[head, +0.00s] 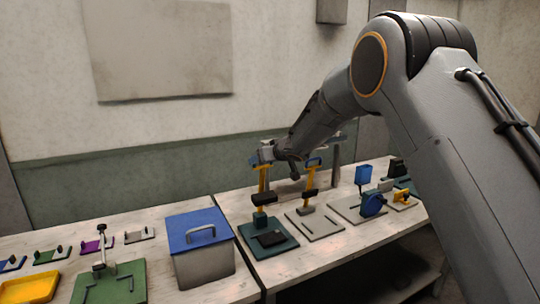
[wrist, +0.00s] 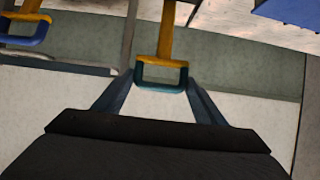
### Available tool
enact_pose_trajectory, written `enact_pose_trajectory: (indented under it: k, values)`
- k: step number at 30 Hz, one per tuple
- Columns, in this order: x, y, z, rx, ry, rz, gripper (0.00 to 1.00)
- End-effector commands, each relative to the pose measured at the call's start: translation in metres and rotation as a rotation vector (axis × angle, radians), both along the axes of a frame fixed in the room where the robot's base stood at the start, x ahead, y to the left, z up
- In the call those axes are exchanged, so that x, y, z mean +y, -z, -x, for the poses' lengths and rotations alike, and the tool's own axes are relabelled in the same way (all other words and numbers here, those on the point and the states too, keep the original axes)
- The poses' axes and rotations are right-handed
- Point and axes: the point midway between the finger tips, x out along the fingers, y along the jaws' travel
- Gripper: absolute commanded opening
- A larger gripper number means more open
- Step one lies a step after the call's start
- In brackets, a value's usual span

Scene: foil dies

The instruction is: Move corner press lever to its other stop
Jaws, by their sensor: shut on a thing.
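The corner press, with a dark green base (head: 284,241) and a yellow lever (head: 263,180), stands beside the lidded box. Its lever points up. In the wrist view the yellow lever (wrist: 167,35) ends in a teal loop handle (wrist: 160,87). My gripper (wrist: 161,81) is shut on this handle, one finger at each side. In the head view my gripper (head: 264,156) is at the top of the lever, and the handle is partly hidden there.
A second press with a yellow lever (head: 311,178) and pale base (head: 328,226) stands close on the right; its blue handle (wrist: 25,32) shows in the wrist view. A grey box with a blue lid (head: 190,222) stands left. More fixtures (head: 371,205) stand right.

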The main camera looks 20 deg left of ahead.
Motion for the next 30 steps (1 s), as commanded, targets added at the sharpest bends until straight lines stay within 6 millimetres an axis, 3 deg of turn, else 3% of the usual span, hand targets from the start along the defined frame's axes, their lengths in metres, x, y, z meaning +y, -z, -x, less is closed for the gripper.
enact_pose_trajectory:
  k: [1,21,22,23,30]
  values:
    - [0.0025,-0.0099,-0.0014,-0.005,0.000,-0.002,0.24]
    - [-0.0008,-0.0068,-0.0020,0.015,0.008,0.014,0.24]
    - [-0.0008,-0.0067,-0.0019,0.015,0.008,0.015,0.67]
    - [-0.0009,-0.0067,-0.0020,0.015,0.008,0.014,0.72]
    - [0.0003,-0.0042,0.0000,0.018,0.006,0.017,0.72]
